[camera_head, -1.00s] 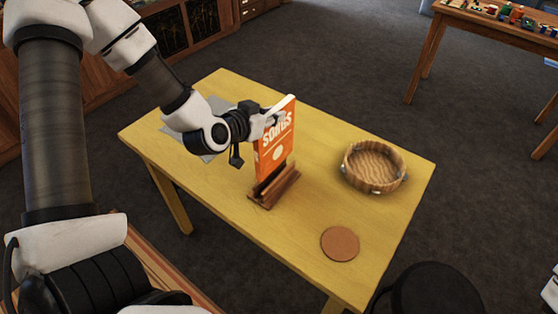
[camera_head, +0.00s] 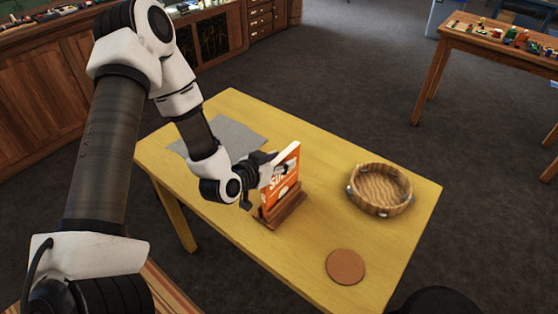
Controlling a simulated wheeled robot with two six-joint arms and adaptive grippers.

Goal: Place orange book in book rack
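The rack stands on the yellow table (camera_head: 335,172). My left gripper (camera_head: 278,169) comes from the left and is shut on the upper left part of the book, hiding some of the cover lettering. The far finger is hidden behind the book. My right gripper is out of view.
A round wooden tray (camera_head: 380,190) with metal handles stands right of the rack. A round brown coaster (camera_head: 346,267) lies near the table's front right. A grey sheet (camera_head: 232,138) lies behind my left arm. A second table (camera_head: 490,38) stands back right.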

